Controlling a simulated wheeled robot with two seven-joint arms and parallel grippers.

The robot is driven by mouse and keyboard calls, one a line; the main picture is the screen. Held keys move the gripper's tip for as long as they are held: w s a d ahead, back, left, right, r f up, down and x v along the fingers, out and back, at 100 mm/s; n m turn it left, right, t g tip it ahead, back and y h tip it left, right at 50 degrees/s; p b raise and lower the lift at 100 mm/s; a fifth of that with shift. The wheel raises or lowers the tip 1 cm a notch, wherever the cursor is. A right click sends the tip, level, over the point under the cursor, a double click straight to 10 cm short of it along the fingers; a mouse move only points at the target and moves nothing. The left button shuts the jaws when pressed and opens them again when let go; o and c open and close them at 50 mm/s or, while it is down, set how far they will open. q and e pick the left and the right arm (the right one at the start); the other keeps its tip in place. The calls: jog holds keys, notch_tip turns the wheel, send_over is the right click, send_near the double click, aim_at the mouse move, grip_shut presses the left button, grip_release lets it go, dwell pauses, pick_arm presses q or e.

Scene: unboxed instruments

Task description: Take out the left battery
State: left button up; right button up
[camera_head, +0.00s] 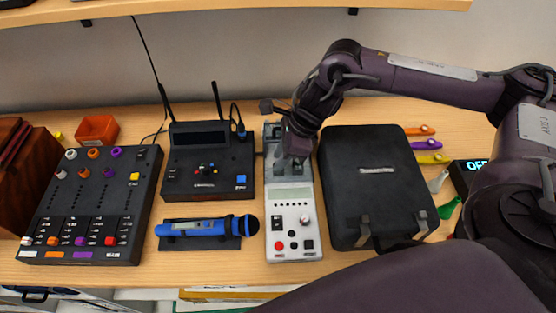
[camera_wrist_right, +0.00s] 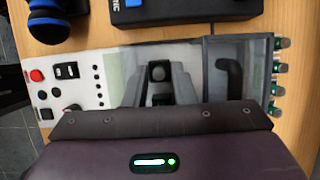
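The white and grey device (camera_head: 292,225) lies on the table with its grey bay at the back end; the device also shows in the right wrist view (camera_wrist_right: 105,75). My right gripper (camera_head: 297,150) is low over that bay and covers much of it. In the right wrist view the gripper's two grey fingers (camera_wrist_right: 160,85) stand apart, with a small dark part between them. I cannot tell whether that part is a battery or whether the fingers touch it. The left battery cannot be made out clearly. My left gripper is out of view.
A black case (camera_head: 375,175) stands close to the right of the device. A black receiver with antennas (camera_head: 208,165) and a blue microphone (camera_head: 200,228) lie to its left. A black mixer (camera_head: 95,200) is farther left. Green-tipped connectors (camera_wrist_right: 280,68) line the device's end.

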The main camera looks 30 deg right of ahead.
jog(key=shift+f, duration=0.15)
grip_shut()
